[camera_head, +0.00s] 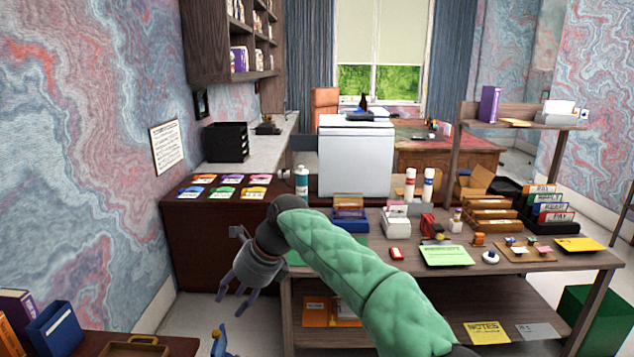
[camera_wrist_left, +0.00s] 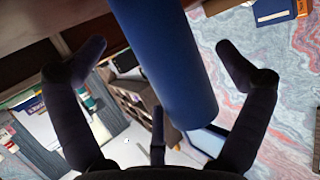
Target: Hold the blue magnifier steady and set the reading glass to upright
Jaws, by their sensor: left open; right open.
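In the left wrist view, a thick blue cylinder, seemingly the blue magnifier's handle (camera_wrist_left: 172,75), runs tilted between the fingers of my left gripper (camera_wrist_left: 163,65). The fingers are spread wide, with gaps on both sides of it. A blue rim-like shape (camera_wrist_left: 207,140) shows beyond its lower end; I cannot tell whether it is the lens frame. My right gripper (camera_head: 236,300) is open and empty in the head view, left of the wooden desk and pointing down. A small blue piece (camera_head: 220,343) shows at the bottom edge; I cannot tell what it is. My left gripper is not visible there.
The wooden desk (camera_head: 560,262) holds a green notepad (camera_head: 447,255), a red stapler (camera_head: 430,226) and card trays. A low brown surface (camera_head: 90,345) with a blue box (camera_head: 54,330) and books is at lower left. Floor (camera_head: 200,310) shows between them.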

